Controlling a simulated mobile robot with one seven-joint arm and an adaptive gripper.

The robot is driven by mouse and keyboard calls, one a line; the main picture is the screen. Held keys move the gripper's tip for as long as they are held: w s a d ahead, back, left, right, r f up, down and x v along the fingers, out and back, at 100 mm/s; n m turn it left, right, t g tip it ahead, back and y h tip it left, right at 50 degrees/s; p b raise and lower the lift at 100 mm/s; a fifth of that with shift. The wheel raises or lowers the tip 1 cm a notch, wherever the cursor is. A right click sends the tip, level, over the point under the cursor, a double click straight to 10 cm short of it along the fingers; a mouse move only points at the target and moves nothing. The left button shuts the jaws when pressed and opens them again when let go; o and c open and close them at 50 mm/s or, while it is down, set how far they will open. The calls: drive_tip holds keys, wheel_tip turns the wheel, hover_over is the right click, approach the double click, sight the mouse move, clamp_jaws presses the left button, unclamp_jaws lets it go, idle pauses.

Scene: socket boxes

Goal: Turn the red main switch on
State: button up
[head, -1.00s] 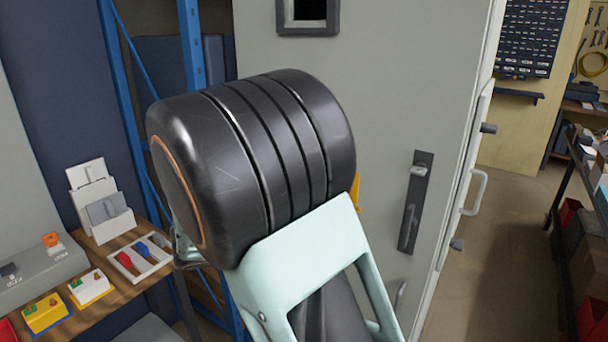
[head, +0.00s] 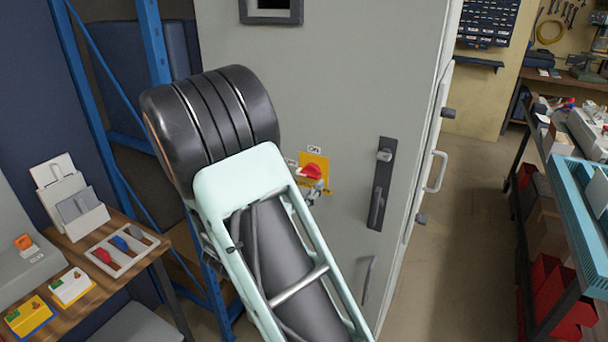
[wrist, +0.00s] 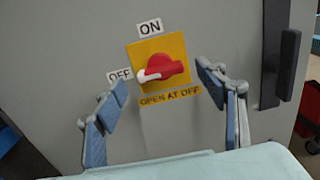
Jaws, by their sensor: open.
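The red main switch (wrist: 163,69) is a rotary knob on a yellow plate (wrist: 175,48) on the grey cabinet door. Its handle lies roughly level, with the white tip at the left by the OFF label (wrist: 118,74). The ON label (wrist: 150,28) is above the plate. My gripper (wrist: 165,88) is open and empty. Its blue-padded fingers stand either side of the switch in the wrist view, apart from the knob. Its distance to the door is hard to tell.
The grey cabinet (head: 330,90) has a dark door handle (head: 381,185) to the right of the switch. A wooden bench (head: 120,270) with small boxes stands at the left. A shelf with a blue-green tray (head: 580,215) stands at the right.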

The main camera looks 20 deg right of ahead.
drive_tip(key=shift+x, duration=1.45)
drive_tip(key=shift+c, duration=0.4)
drive_tip(key=c, duration=1.1)
